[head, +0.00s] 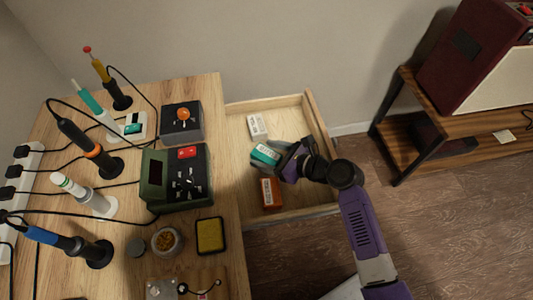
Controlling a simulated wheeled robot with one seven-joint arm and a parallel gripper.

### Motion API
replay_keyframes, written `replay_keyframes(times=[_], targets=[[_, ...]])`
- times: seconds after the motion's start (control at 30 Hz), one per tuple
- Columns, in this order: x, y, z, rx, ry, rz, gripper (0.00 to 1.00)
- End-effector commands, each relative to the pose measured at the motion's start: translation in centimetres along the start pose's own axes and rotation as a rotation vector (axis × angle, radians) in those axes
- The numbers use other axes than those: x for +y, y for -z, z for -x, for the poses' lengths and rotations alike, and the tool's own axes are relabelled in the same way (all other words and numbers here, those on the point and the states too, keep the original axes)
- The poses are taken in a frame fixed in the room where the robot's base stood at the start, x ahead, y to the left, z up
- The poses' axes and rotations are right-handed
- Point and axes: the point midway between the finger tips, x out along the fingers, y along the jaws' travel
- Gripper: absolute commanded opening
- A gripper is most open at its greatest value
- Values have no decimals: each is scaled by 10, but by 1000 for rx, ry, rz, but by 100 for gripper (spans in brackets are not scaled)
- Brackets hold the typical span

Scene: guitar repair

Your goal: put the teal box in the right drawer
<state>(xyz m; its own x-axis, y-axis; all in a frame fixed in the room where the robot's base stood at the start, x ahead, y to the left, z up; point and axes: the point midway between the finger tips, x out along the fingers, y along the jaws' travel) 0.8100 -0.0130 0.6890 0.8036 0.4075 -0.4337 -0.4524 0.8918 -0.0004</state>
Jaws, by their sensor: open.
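The right drawer (233,153) is pulled out from the right side of the wooden workbench. The teal box (265,154), with a white label, lies inside it near the middle. My gripper (279,160) is over the drawer, just to the right of the teal box. Its jaws are open, with the fingertips close to the box's right end. I cannot tell whether they touch it. My gripper and arm hide part of the drawer's floor and right side.
A white box (257,127) and an orange box (270,193) lie in the drawer behind and in front of the teal box. Soldering tools and a green station (176,178) crowd the bench (222,235). A wooden shelf (400,145) with an amplifier stands at the right.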

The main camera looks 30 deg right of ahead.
Motion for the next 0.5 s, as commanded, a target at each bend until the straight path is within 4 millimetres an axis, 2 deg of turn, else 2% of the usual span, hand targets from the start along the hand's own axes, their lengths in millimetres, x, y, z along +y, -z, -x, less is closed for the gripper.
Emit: replay_keyframes(times=[0.5], targets=[[0,0,96,2,3,-1,67]])
